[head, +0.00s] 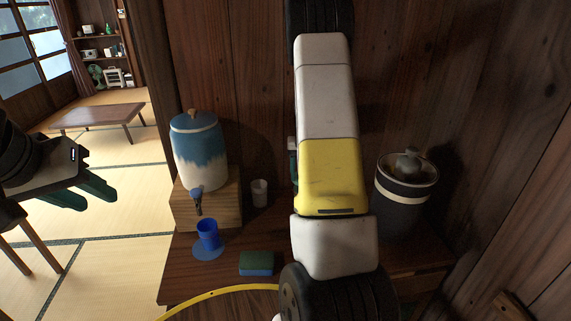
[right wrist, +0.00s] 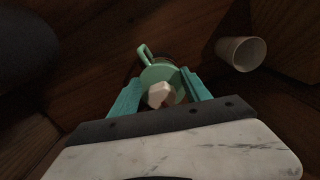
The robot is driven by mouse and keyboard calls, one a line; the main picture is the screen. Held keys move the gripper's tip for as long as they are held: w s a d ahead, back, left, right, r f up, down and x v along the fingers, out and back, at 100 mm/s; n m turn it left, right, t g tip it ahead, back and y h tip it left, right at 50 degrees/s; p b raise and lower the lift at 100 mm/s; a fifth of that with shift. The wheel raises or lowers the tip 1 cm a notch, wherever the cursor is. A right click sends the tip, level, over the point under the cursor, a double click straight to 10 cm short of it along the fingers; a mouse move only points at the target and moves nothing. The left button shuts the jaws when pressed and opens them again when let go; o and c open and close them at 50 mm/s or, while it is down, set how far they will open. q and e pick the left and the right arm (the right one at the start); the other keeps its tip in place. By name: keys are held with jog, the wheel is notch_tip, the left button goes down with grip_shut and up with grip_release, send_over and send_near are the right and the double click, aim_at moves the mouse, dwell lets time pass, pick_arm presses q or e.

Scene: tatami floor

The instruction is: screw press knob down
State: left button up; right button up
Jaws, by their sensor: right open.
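A round green object (right wrist: 160,76) with a loop handle and a pale blocky knob (right wrist: 159,94) on top shows in the right wrist view; I take it to be the press. My right gripper (right wrist: 162,80) is open, with its teal fingers on either side of the knob; I cannot tell whether they touch it. In the head view only a green sliver (head: 292,160) shows beside my right arm, which hides the rest and the right gripper. My left gripper (head: 88,198) is at the far left, open and empty, away from the counter.
A blue-and-white dispenser (head: 199,155) stands on a wooden box (head: 222,207). A blue cup (head: 208,236), a sponge (head: 257,263) and a white cup (head: 259,193) are on the wooden counter (head: 185,280). A dark-and-white crock (head: 398,210) stands right of my arm. A low table (head: 98,117) is beyond.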

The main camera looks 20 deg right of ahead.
jog(key=shift+d+r, duration=0.15)
jog(key=shift+r, duration=3.85)
